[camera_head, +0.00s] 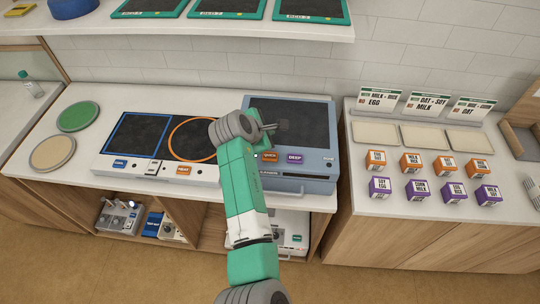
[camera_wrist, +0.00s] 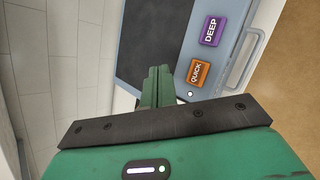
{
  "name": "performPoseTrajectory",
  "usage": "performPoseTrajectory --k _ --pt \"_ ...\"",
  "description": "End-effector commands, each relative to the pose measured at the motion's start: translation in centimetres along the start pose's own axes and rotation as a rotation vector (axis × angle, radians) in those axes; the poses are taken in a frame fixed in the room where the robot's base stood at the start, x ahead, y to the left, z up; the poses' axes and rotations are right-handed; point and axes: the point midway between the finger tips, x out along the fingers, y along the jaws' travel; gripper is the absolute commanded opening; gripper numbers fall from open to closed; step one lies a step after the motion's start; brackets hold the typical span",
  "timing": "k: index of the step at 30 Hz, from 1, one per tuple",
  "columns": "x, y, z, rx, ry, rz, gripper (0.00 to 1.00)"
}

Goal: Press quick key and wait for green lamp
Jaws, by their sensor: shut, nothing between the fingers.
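The blue-grey appliance (camera_head: 318,178) has a dark top panel and two labelled keys on its front strip. The orange QUICK key (camera_head: 269,157) is left of the purple DEEP key (camera_head: 295,158). In the wrist view the QUICK key (camera_wrist: 198,73) and the DEEP key (camera_wrist: 211,30) are both clear, with a small white dot (camera_wrist: 190,94) beside QUICK. My gripper (camera_head: 270,127) is shut and empty, over the dark panel behind the QUICK key. In the wrist view its fingertips (camera_wrist: 157,72) are apart from the key. I see no green-lit lamp on the appliance.
Left of the appliance is a white unit (camera_head: 103,147) with blue- and orange-outlined plates. Green (camera_head: 78,116) and tan (camera_head: 52,152) discs lie farther left. Several labelled cubes and beige trays (camera_head: 375,133) stand on the right counter. A shelf (camera_head: 200,27) overhangs the back.

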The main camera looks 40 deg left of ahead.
Motion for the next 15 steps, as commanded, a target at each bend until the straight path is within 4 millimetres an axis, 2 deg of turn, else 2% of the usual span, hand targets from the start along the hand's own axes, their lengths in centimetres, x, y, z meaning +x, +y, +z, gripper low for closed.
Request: performPoseTrajectory --k 15 --pt "4.6 -3.4 -3.4 0.001 0.0 0.0 0.0"
